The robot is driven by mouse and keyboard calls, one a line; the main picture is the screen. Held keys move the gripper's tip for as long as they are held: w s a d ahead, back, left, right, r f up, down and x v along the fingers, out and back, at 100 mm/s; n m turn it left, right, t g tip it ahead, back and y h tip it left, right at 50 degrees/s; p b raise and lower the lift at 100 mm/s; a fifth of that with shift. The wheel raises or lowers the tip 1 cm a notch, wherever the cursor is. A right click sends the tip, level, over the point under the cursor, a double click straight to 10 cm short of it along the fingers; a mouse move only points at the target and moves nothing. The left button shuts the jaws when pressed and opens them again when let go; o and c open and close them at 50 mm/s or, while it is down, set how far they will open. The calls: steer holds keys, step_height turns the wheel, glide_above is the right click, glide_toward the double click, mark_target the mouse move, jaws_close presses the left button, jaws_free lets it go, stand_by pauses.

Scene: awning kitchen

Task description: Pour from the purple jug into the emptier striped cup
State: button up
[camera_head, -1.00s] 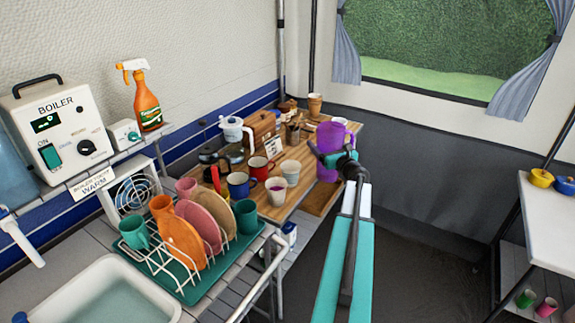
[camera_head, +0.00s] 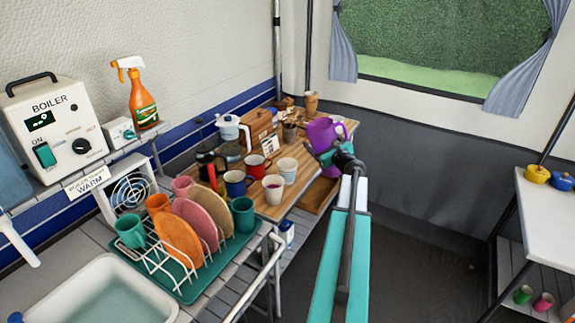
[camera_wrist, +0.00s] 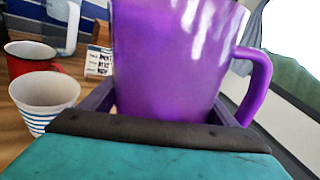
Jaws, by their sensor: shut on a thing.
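The purple jug (camera_head: 322,131) is tilted in the head view, its top leaning left, above the right edge of the wooden table. My gripper (camera_head: 338,156) is shut on it; the jug also fills the middle of the wrist view (camera_wrist: 170,65), its handle to the right. A pale cup (camera_head: 288,171) stands left of and below the jug. A second pale cup (camera_head: 273,190) nearer the front shows dark purple contents. In the wrist view a blue-striped cup (camera_wrist: 45,98) stands left of the jug, with a pale inside and no dark contents visible. No stream shows.
A red mug (camera_head: 256,165) and a blue mug (camera_head: 237,183) stand left of the cups. A dish rack (camera_head: 190,255) stands in front.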

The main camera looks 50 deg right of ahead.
steer(key=n, duration=0.1)
steer(key=a+f+n+b, duration=0.1)
steer(key=n, duration=0.1)
steer(key=shift+w+a+f+g, duration=0.1)
steer(key=shift+w+g, duration=0.3)
steer(key=f+n+b, duration=0.2)
steer(key=n, duration=0.1)
steer(key=shift+s+d+f+g+h, duration=0.1)
steer(key=shift+s+d+g+h, duration=0.1)
steer(key=shift+g+h, duration=0.1)
steer(key=shift+r+n+g, duration=0.2)
steer(key=shift+r+n, duration=0.05)
steer(key=shift+n, duration=0.55)
steer(key=shift+r+n+g, duration=0.2)
steer(key=shift+r+n, duration=0.05)
steer(key=shift+n, duration=0.55)
steer(key=shift+w+a+r+n+h, duration=0.25)
steer(key=shift+a+r+n+h, duration=0.05)
steer(key=shift+h, duration=0.1)
steer(key=shift+w+a+r+n, duration=0.3)
steer(key=shift+a+r+n, duration=0.05)
steer(key=shift+a+n, duration=0.05)
steer(key=shift+r+g, duration=0.25)
steer(key=shift+g, duration=0.05)
steer(key=shift+s+d+f, duration=0.15)
steer(key=shift+d+f, duration=0.1)
steer(key=shift+a+r+n, duration=0.1)
steer(key=shift+r+n, duration=0.2)
stand_by(1.2)
